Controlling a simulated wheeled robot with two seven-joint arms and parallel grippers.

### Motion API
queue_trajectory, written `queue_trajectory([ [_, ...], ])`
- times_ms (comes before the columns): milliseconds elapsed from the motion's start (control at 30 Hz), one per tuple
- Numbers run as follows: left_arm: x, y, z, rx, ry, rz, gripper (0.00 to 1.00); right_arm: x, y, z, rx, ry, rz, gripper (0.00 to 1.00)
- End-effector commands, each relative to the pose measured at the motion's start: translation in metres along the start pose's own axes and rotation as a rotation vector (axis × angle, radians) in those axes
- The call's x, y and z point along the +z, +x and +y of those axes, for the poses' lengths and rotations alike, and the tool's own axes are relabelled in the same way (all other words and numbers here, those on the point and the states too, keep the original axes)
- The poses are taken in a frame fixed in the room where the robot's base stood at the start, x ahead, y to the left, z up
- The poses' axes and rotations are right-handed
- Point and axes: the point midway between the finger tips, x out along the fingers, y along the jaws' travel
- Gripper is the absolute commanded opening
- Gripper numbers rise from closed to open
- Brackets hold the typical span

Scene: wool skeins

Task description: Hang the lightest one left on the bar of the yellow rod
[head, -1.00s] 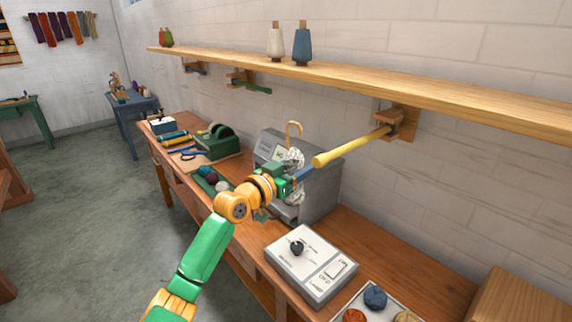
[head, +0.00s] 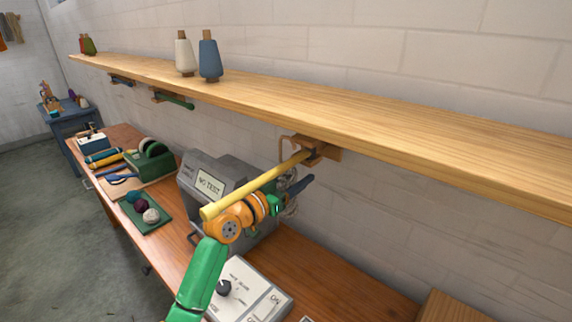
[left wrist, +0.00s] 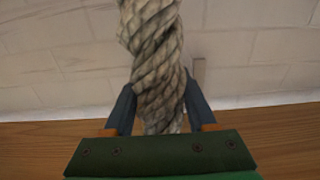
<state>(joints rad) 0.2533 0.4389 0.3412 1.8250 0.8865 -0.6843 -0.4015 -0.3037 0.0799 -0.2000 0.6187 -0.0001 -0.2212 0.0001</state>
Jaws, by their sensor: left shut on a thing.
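My left gripper (head: 298,190) is shut on a grey-white twisted skein (left wrist: 155,60). In the left wrist view the skein stands upright between the two dark blue fingers. In the head view only scraps of it show behind the rod and gripper, with a tan loop (head: 283,142) rising above it. The yellow rod (head: 252,185) sticks out from a wooden bracket under the shelf. The gripper is just beyond and below the rod, close to its bracket end. I cannot tell whether the loop touches the rod. My right gripper is not in view.
A long wooden shelf (head: 330,112) runs above, with cones of yarn on top. Green (head: 176,101) and blue (head: 123,82) rods stick out further left. A grey machine (head: 208,180) and a control box (head: 250,290) stand on the bench below, close to my arm.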

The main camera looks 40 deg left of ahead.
Motion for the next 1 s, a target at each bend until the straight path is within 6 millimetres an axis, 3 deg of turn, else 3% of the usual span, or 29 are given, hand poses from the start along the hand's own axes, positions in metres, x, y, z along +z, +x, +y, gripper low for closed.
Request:
queue_trajectory([
  [200,-0.004,0.000,0.025,0.001,-0.004,0.000,0.03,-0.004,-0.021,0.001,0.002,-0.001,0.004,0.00],
  [267,0.012,0.000,0.024,0.000,0.001,-0.001,0.03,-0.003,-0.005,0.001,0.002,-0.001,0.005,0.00],
  [400,0.022,0.000,0.023,-0.001,0.001,0.000,0.03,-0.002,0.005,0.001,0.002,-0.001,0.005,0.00],
  [833,0.025,0.000,0.023,-0.001,0.001,0.000,0.03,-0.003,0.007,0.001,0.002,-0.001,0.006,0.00],
  [867,0.025,0.000,0.023,-0.001,0.001,0.000,0.65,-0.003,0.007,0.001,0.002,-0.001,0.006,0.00],
  [967,0.025,0.000,0.023,-0.001,0.001,0.000,0.92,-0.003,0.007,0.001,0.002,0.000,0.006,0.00],
  [1000,0.025,0.000,0.023,-0.001,0.001,0.000,0.92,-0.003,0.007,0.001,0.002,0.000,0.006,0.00],
])
